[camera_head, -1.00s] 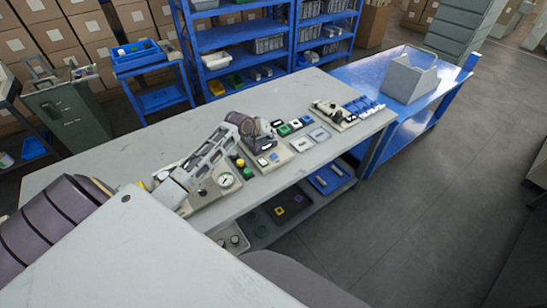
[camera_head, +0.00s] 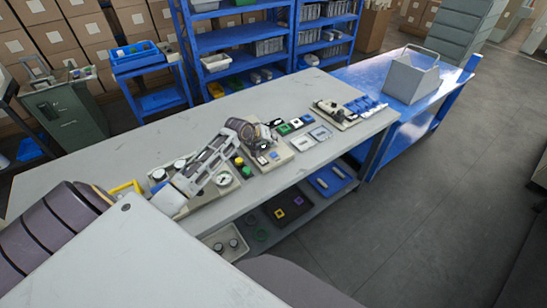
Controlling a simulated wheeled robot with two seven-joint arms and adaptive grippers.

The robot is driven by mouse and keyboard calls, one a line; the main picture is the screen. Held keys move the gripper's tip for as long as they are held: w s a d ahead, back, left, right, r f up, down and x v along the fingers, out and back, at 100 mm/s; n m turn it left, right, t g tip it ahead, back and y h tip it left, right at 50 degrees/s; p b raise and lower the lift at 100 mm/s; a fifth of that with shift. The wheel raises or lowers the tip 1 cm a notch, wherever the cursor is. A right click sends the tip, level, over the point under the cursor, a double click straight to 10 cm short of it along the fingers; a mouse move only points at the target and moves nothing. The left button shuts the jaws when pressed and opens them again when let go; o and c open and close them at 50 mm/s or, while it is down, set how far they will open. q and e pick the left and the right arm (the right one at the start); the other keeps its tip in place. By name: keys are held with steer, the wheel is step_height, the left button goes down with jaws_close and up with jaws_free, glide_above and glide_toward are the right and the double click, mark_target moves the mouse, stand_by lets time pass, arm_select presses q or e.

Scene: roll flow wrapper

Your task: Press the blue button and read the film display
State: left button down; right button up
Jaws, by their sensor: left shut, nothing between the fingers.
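My left arm reaches over the grey table (camera_head: 110,150). Its dark left gripper (camera_head: 264,141) is shut and empty, low over the back of a small beige control unit (camera_head: 283,156). A small blue button (camera_head: 262,160) shows on the front of this unit, apart from the gripper. A lighter blue patch (camera_head: 275,155) beside it may be the film display; it is too small to read. The gripper and wrist hide part of the unit. My right gripper is not in view.
A panel with a round gauge (camera_head: 223,178) and green and yellow knobs (camera_head: 240,165) lies left of the unit. Loose coloured blocks (camera_head: 284,128), grey plates (camera_head: 320,133) and a fixture (camera_head: 333,112) lie to its right.

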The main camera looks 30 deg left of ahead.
mark_target(272, 153)
arm_select(q)
steer(key=shift+f, duration=0.35)
steer(key=shift+f+b, duration=0.45)
steer(key=shift+f, duration=0.9)
steer(key=shift+f, duration=0.3)
stand_by(0.3)
steer(key=shift+f, duration=0.1)
stand_by(0.4)
